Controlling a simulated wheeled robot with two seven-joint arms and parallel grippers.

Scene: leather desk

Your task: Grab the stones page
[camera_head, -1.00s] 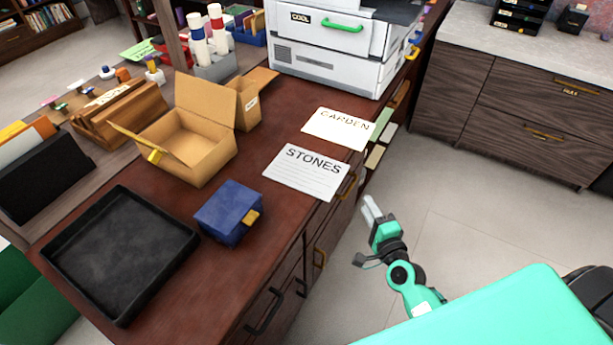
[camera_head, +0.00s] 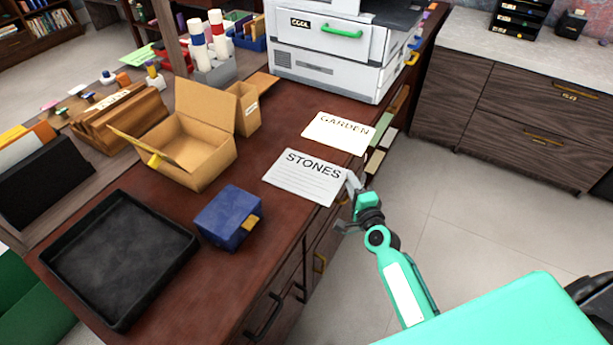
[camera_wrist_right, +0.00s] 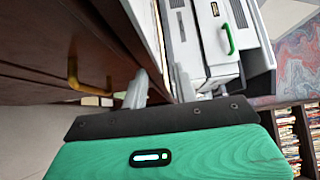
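The stones page (camera_head: 303,178) is a white sheet headed "STONES" lying flat on the red-brown desk near its right edge. My right gripper (camera_head: 352,187) is at the right edge of this page, its fingertips by the page's corner beyond the desk edge. In the right wrist view the two fingers (camera_wrist_right: 160,88) stand apart with a gap at the level of the desk edge. I cannot tell whether the page is between them. My left gripper is not in view.
The garden page (camera_head: 338,132) lies just behind. A blue box (camera_head: 229,216), an open cardboard box (camera_head: 190,150) and a black tray (camera_head: 118,258) stand to the left. A white printer (camera_head: 325,55) is at the back. Drawer handles (camera_head: 320,262) jut from the desk front.

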